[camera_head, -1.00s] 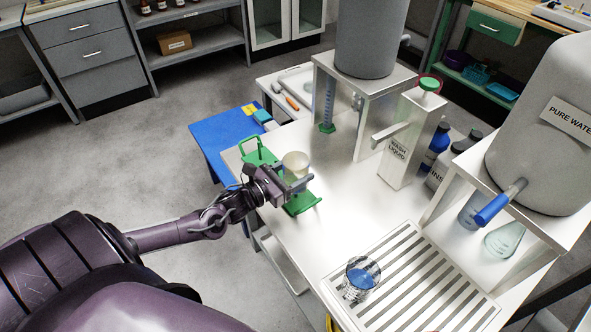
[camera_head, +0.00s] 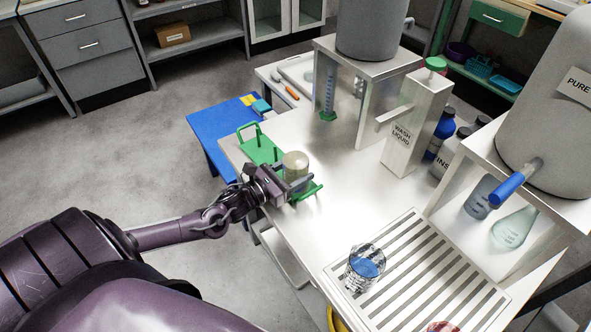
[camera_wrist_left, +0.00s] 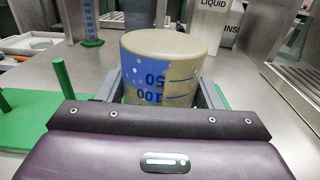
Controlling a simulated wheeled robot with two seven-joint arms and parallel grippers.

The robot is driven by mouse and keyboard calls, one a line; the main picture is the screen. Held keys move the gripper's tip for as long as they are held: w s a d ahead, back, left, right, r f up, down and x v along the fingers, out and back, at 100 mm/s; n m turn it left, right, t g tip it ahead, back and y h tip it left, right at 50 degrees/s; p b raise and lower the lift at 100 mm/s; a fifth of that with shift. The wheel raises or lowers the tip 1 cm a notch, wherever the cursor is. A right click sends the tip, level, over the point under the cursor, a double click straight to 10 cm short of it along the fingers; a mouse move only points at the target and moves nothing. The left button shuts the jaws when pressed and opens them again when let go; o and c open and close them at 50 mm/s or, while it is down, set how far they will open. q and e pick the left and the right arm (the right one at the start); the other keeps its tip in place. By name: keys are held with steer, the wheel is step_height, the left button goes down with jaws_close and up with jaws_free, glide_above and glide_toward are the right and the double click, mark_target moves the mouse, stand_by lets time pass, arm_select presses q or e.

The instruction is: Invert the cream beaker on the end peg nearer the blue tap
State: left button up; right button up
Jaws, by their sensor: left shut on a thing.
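The cream beaker (camera_head: 295,160) is upside down, its flat base on top, at the right end of the green peg rack (camera_head: 313,190). In the left wrist view the beaker (camera_wrist_left: 165,45) stands between my fingers, with its printed marks inverted. My left gripper (camera_head: 297,186) is shut on its sides. The beaker's rim and any peg under it are hidden, so I cannot tell whether it rests on the rack. Bare green pegs (camera_wrist_left: 63,79) stand to its left. The blue tap (camera_head: 515,183) is on the pure water tank at the right.
A glass beaker with blue liquid (camera_head: 365,262) stands on the slotted drain grate (camera_head: 408,290). The wash liquid dispenser (camera_head: 403,138) and a metal stand (camera_head: 367,110) are behind the rack. The steel table between rack and grate is clear.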

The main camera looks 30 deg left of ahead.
arm_select(q)
steer(key=shift+f, duration=0.3)
steer(key=o, duration=1.2)
steer(key=shift+c, duration=0.2)
steer(key=v, duration=0.7)
steer(key=shift+s+a, duration=0.1)
steer(key=shift+s, duration=0.3)
